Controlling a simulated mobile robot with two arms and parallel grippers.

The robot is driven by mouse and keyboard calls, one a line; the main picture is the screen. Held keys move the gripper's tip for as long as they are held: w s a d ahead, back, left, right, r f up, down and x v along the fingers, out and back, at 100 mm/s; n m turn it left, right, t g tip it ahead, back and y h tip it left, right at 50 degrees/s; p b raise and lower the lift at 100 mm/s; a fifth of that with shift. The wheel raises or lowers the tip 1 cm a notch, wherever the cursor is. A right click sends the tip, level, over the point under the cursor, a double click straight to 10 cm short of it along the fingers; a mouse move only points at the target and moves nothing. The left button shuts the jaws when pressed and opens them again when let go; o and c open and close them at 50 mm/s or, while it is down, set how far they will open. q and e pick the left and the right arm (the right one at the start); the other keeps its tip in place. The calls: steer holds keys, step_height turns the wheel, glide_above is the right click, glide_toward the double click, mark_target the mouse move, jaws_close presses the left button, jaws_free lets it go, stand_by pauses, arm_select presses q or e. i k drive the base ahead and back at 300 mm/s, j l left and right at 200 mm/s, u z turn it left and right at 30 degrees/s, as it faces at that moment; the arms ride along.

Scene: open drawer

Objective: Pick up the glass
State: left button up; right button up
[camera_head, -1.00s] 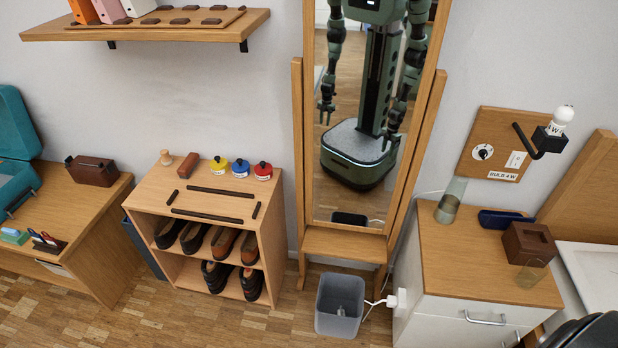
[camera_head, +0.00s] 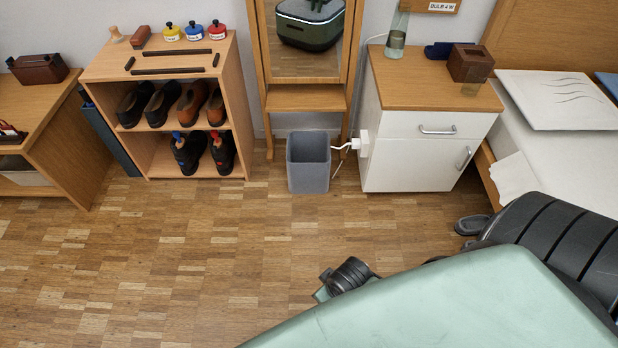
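Neither of my grippers can be made out in the view. Green and black parts of my own body fill the lower right.
The white cabinet has a closed drawer (camera_head: 420,125) with a metal handle. A blue item (camera_head: 440,50) lies behind the box. A grey bin (camera_head: 308,163) stands left of the cabinet, a bed (camera_head: 560,135) right. A shoe rack (camera_head: 165,70) is further left. The wooden floor in front is mostly clear.

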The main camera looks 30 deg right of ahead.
mark_target(473, 83)
steer(key=z, duration=2)
